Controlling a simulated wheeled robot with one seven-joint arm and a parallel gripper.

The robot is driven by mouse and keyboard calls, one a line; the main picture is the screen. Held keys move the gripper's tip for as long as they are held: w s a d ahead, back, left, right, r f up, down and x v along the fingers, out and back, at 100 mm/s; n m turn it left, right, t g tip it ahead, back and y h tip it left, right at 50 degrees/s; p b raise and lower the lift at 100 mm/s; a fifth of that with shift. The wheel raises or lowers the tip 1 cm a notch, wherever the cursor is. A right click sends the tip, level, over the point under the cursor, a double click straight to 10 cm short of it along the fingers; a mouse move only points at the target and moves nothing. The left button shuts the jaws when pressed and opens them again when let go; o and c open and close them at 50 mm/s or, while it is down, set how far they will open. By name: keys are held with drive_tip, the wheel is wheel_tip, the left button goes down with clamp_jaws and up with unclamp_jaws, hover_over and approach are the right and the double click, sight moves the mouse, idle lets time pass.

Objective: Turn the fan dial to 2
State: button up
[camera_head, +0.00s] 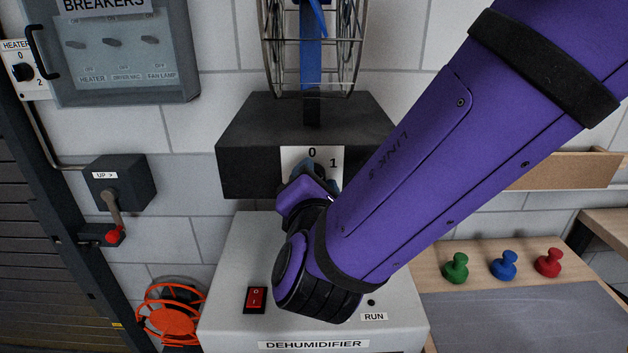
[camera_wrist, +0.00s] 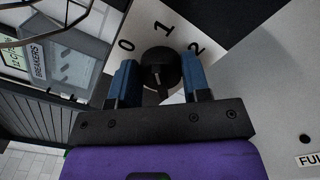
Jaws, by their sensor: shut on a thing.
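The fan (camera_head: 312,52) has a wire cage and stands on a black box base (camera_head: 245,150). In the wrist view the plate shows 0, 1 and 2 around the black fan dial (camera_wrist: 158,66). My gripper (camera_head: 312,182) is at the plate, with its blue fingers on either side of the dial, shut on it. Its fingers also show in the wrist view (camera_wrist: 160,82). I cannot tell for certain which number the dial points to.
A grey dehumidifier (camera_head: 228,300) with a red switch (camera_head: 255,299) stands below my arm. A breaker box (camera_head: 125,45), heater dial (camera_head: 24,72) and UP lever (camera_head: 115,208) are at left. Green (camera_head: 455,268), blue (camera_head: 503,266) and red (camera_head: 548,263) knobs are at right.

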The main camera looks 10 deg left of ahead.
drive_tip(key=m, duration=0.7)
drive_tip(key=shift+d+f, duration=0.1)
drive_tip(key=shift+f, duration=0.05)
drive_tip(key=m, duration=0.3)
drive_tip(key=shift+f+m, duration=0.1)
drive_tip(key=shift+m, duration=2)
drive_tip(key=shift+f, duration=0.1)
drive_tip(key=o, duration=0.9)
drive_tip(key=v, duration=1.1)
